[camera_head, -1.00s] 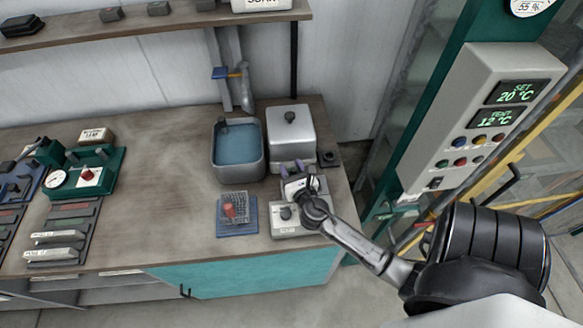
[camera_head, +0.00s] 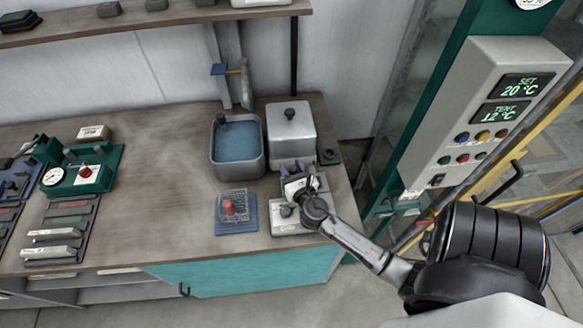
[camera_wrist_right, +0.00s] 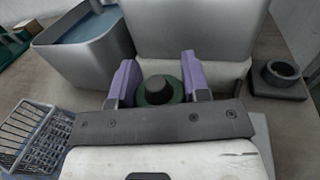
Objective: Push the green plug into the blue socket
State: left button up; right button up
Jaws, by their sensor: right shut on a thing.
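My right gripper (camera_head: 297,187) is over the small grey-white device (camera_head: 290,228) at the front right of the workbench. In the right wrist view its two purple fingers (camera_wrist_right: 160,82) stand on either side of a round dark green piece with a black knob on top, which I take to be the green plug (camera_wrist_right: 158,90). The gripper is shut on it. The plug's lower part is hidden behind the gripper's grey front bar. I cannot make out a blue socket in either view. My left gripper is not in view.
A grey water tank (camera_head: 238,172) and a grey box with a knobbed lid (camera_head: 291,135) stand behind the device. A wire basket on a blue base (camera_head: 236,214) is to its left. The bench's middle is clear.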

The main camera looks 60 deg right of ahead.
jog(key=shift+f+b, duration=0.6)
jog(key=shift+f, duration=0.25)
jog(key=o, duration=1)
jog(key=shift+r, duration=0.1)
jog(key=shift+r, duration=0.2)
notch_tip(320, 180, up, 4)
jog(key=p, duration=0.2)
jog(key=shift+r+p, duration=0.15)
jog(key=shift+p, duration=0.15)
jog(key=s+r, duration=0.2)
jog(key=s, duration=0.1)
jog(key=s+d+r+p, duration=0.1)
jog(key=s+r, duration=0.1)
jog(key=s, duration=0.2)
jog(key=s+d+r, duration=0.1)
jog(key=s+r, duration=0.1)
jog(key=s, duration=0.2)
jog(key=shift+s+d+r, duration=0.1)
jog(key=shift+s, duration=0.1)
